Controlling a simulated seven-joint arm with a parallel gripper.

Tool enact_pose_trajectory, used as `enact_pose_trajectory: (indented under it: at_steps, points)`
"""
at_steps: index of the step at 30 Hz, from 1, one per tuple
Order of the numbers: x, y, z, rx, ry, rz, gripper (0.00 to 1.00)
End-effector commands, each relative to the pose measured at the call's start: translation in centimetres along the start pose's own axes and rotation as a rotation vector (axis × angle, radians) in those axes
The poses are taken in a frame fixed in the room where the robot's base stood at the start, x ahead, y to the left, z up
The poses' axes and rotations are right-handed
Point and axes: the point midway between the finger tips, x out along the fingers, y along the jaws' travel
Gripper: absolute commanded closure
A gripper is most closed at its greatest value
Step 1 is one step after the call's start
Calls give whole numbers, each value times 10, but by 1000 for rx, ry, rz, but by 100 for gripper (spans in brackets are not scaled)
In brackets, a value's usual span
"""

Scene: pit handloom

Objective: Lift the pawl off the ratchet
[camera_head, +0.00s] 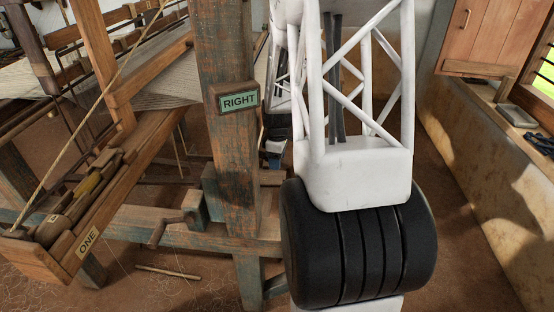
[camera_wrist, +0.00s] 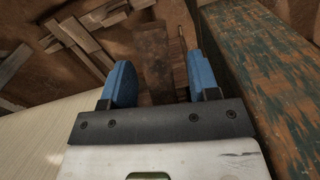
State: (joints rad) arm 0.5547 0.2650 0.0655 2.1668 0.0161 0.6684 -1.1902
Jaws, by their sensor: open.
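My gripper (camera_wrist: 162,80) is open in the wrist view, its two blue fingers apart. Between and beyond them are a brown wooden piece (camera_wrist: 153,50) and a slim dark upright piece (camera_wrist: 178,62). I cannot tell whether either is the pawl or part of the ratchet, and neither is visibly gripped. In the head view my gripper (camera_head: 275,148) shows only as a small blue and dark patch, right of the post and partly behind my arm. No pawl or ratchet can be made out there; that area is largely hidden by the post and my arm.
Pale cloth (camera_wrist: 50,140) lies at left.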

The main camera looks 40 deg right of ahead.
Motion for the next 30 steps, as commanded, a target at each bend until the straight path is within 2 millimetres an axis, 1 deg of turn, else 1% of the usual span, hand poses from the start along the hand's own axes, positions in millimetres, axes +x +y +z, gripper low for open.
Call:
enact_pose_trajectory:
  at_steps: [7,15,18,25,30]
  points:
    - [0,0,0,0,0,0,45]
    - [0,0,0,0,0,0,86]
    - [0,0,0,0,0,0,100]
    - [1,0,0,-1,5,-2,100]
    - [8,-1,-1,0,41,-11,100]
